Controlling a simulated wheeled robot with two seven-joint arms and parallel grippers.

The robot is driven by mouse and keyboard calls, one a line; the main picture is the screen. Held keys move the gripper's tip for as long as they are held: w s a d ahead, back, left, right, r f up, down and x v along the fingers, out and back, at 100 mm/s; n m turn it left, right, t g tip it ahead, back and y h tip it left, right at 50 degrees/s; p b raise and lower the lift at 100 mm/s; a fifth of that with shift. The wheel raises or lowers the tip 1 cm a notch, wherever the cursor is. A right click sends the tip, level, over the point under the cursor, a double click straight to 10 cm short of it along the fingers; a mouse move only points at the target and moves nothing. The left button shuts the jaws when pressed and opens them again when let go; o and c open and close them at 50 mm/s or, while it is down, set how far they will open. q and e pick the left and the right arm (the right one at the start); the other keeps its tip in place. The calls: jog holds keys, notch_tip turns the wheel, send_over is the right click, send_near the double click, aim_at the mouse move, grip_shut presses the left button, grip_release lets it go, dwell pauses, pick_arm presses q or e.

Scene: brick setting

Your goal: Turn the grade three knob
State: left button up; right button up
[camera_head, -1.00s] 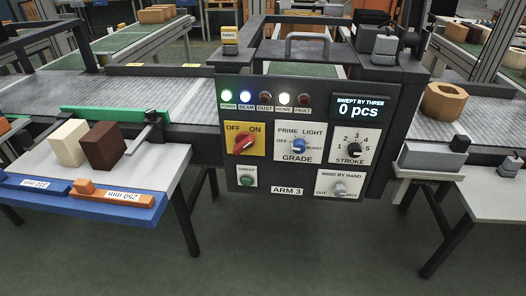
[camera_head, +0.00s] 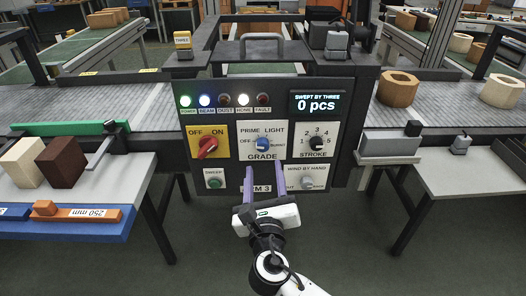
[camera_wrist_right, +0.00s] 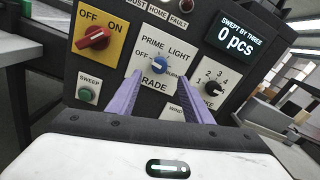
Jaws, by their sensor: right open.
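The blue grade knob (camera_head: 263,144) sits on a white plate marked OFF, PRIME, LIGHT and BURNT, on a dark panel labelled ARM 3. My left gripper is not in view.
Close by are the red OFF/ON switch (camera_head: 208,147), the black stroke knob (camera_head: 317,144), the green sweep button (camera_head: 214,182) and the grey wind-by-hand knob (camera_head: 307,183). The display (camera_head: 318,103) reads 0 pcs. Side tables flank the panel.

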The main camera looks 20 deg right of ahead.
aim_at(263, 148)
jog(key=x, duration=0.8)
jog(key=shift+w, duration=0.25)
jog(key=shift+f, duration=0.1)
jog(key=c, duration=1.1)
jog(key=shift+o, duration=0.2)
